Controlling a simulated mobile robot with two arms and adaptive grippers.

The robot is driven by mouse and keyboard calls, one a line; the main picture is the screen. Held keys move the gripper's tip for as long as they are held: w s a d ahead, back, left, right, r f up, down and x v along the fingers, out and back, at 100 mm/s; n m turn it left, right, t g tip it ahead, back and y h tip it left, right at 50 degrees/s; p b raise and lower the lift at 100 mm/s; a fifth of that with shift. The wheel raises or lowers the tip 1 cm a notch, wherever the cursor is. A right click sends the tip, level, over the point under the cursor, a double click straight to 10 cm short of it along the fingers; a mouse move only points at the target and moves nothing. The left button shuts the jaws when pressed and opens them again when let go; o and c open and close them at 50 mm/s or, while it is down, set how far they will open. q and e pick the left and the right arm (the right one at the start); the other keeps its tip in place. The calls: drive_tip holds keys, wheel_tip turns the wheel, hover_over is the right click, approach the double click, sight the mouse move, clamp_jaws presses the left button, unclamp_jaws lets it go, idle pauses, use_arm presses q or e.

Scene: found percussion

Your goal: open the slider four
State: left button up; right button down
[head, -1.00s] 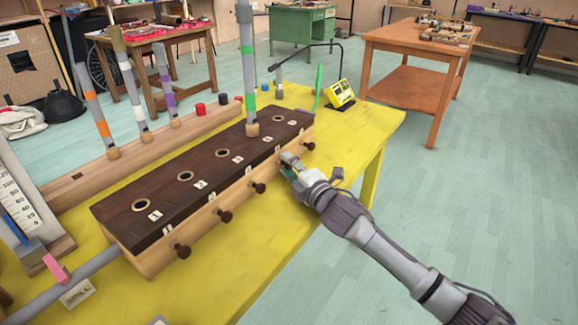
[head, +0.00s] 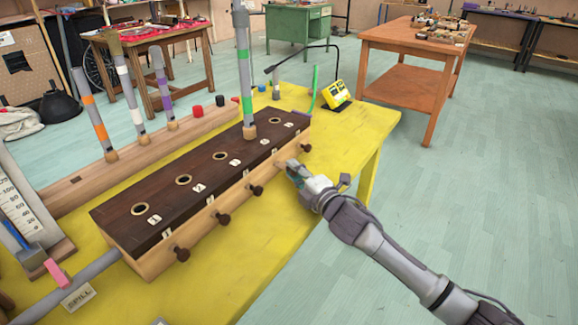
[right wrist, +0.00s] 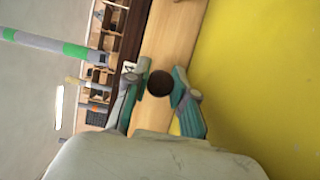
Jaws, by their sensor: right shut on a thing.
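A long wooden box with a dark top (head: 190,172) stands on the yellow table, with numbered holes along its top. Dark round slider knobs stick out of its front, such as the ones at three (head: 256,190) and five (head: 305,147). A grey tube with green bands (head: 245,75) stands upright at the fourth hole. My right gripper (head: 290,167) is at the front beside label 4 and hides the fourth knob in the head view. In the right wrist view, the dark fourth knob (right wrist: 160,83) is between its fingers, which are shut on it. My left gripper is out of view.
The yellow table (head: 250,255) is clear in front of the box. Behind the box is a wooden rack (head: 90,180) with several banded tubes. A yellow device (head: 336,95) and a black lamp arm stand at the far end. A grey pipe (head: 98,268) leaves the box's near end.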

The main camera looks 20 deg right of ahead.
drive_tip(key=shift+s, duration=0.1)
drive_tip(key=c, duration=1.2)
unclamp_jaws()
drive_tip(key=v, duration=1.2)
drive_tip(key=shift+d, duration=0.1)
